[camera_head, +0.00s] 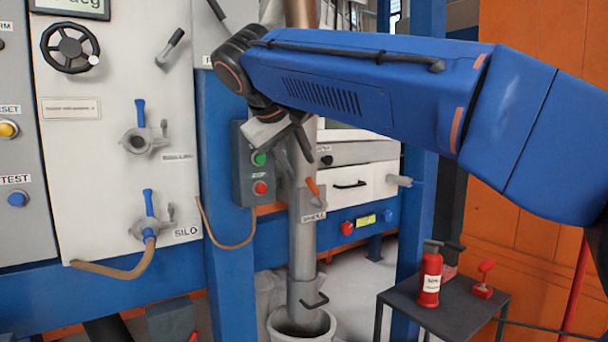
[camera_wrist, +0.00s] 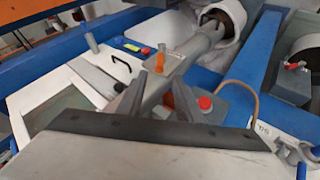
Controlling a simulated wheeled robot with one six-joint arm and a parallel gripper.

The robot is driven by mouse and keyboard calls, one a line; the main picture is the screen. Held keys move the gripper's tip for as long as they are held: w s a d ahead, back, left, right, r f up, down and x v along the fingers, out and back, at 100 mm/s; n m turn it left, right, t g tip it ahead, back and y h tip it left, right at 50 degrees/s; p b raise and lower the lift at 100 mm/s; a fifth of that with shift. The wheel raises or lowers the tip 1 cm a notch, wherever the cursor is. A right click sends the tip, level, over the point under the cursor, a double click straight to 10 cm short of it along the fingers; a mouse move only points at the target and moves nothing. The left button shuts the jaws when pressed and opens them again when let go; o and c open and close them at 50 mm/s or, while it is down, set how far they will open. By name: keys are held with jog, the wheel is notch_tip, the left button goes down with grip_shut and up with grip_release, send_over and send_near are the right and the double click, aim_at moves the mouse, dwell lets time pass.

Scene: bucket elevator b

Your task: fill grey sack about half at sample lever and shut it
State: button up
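The sample lever (camera_head: 312,187) has an orange handle and sits on the grey vertical pipe, above a plate whose label seems to read SAMPLE. A pale grey, round-mouthed sack or container (camera_head: 277,325) is around the pipe's lower end, cut off by the frame. It also shows in the wrist view (camera_wrist: 237,12). Its fill cannot be seen.
A control box with green and red buttons (camera_head: 257,172) is just left of the lever. A white drawer panel (camera_head: 365,184) is behind it. A dark table (camera_head: 455,312) with a red extinguisher (camera_head: 430,278) stands at the right. A blue post (camera_head: 226,160) rises left of the box.

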jog(key=v, duration=0.9)
jog(key=shift+s+a+r, duration=0.1)
jog(key=shift+s, duration=0.05)
jog(key=s+d+f+m+g+y, duration=0.1)
jog(key=s+d+f, duration=0.2)
jog(key=d+f, duration=0.8)
jog(key=s+d+f+m+g, duration=0.1)
jog(key=s+d+f+g, duration=0.15)
jog(key=d+f, duration=0.85)
jog(key=s+d+f+m+y, duration=0.1)
jog(key=s+d+f+m, duration=0.1)
jog(key=s+d+f, duration=0.3)
jog(key=s+d+f+m+y, duration=0.1)
jog(key=s+d+f, duration=0.5)
jog(key=s+f, duration=0.6)
notch_tip(320, 180, down, 7)
jog(key=shift+s+f+m+y, duration=0.1)
jog(key=shift+s+m+y, duration=0.2)
jog(key=shift+m, duration=0.2)
